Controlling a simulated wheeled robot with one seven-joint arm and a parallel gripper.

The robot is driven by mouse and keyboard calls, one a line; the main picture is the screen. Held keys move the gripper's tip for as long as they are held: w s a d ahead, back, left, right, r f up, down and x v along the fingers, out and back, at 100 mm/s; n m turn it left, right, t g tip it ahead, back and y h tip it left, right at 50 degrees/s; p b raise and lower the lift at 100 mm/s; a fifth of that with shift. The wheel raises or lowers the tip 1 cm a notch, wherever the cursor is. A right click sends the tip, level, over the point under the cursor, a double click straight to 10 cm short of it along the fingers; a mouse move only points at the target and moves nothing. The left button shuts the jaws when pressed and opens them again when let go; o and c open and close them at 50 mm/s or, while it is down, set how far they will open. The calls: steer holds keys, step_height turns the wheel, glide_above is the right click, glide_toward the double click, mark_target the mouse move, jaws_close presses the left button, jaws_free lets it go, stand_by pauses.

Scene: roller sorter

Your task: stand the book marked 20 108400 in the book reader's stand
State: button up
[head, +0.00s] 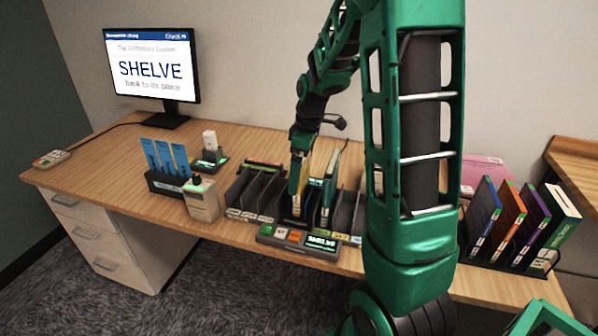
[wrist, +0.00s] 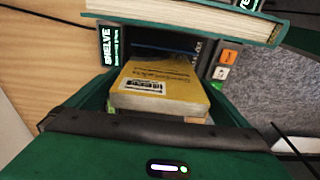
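A yellow book (wrist: 160,78) with a barcode label shows in the wrist view; its number is too small to read. My gripper (wrist: 160,105) has its green fingers along both sides of this book, seemingly against it. In the head view my gripper (head: 295,200) points down at the book reader (head: 295,241), and a strip of the yellow book (head: 305,168) shows beside it. The reader has a lit display reading SHELVE and small buttons. Its stand is mostly hidden behind my gripper, so I cannot tell whether the book rests in it.
A green book (head: 328,195) stands close to the right of my gripper. Dark slotted racks (head: 250,190) flank the reader. A monitor (head: 152,66) reads SHELVE.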

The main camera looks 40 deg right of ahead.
steer(key=r, duration=0.7)
steer(key=s+r, duration=0.1)
steer(key=r, duration=0.2)
steer(key=shift+d+r, duration=0.3)
steer(key=shift+d, duration=0.1)
steer(key=s+a+f+m, duration=0.1)
steer(key=s+m, duration=0.6)
steer(key=s, duration=0.7)
steer(key=s+a+f+m+g, duration=0.1)
steer(key=s+m, duration=0.6)
steer(key=s, duration=0.7)
steer(key=shift+s+a+f+h, duration=0.3)
steer(key=shift+a+f, duration=0.4)
steer(key=shift+f, duration=0.2)
